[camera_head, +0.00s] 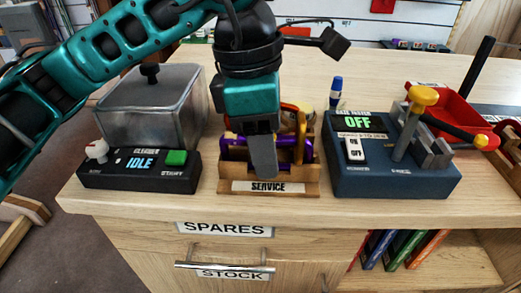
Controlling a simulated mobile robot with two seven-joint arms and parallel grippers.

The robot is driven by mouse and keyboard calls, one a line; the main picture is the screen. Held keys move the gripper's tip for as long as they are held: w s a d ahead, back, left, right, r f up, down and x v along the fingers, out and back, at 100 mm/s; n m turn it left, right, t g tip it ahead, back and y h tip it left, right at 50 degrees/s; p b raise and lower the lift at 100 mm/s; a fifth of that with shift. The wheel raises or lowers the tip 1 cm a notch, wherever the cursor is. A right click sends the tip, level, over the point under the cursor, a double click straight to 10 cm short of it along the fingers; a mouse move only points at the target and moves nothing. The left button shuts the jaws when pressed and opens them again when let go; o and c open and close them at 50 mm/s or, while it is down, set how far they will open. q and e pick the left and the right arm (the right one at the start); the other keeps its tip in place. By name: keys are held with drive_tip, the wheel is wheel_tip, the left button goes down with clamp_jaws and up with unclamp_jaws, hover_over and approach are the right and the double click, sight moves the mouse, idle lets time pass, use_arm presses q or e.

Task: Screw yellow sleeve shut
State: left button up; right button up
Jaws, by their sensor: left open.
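My left gripper (262,155) points down over the wooden tray labelled SERVICE (270,188). It is open, seen nearly edge-on, and one grey finger hides part of the tray's contents. A purple piece of gear (236,141) lies across the tray behind the finger. A yellow-orange curved piece (301,122) stands at the tray's right side. I cannot tell which part is the yellow sleeve or whether it is screwed shut. Whether the finger touches any gear is unclear. My right gripper is not in view.
A cleaner box (140,170) reading IDLE, with a clear tank (152,105), stands left of the tray. A blue tester (390,170) reading OFF stands right, with a yellow-knobbed lever (425,97). A red bin (455,115) is behind it. The counter's front strip (270,208) is clear.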

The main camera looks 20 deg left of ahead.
use_arm(q)
drive_tip(key=shift+s+d, duration=0.1)
drive_tip(key=shift+s, duration=0.25)
drive_tip(key=shift+r, duration=0.2)
drive_tip(key=shift+r+p, duration=0.9)
drive_tip(key=shift+r, duration=0.35)
drive_tip(key=shift+w+b, duration=0.3)
drive_tip(key=shift+w, duration=0.35)
drive_tip(key=shift+f, duration=0.1)
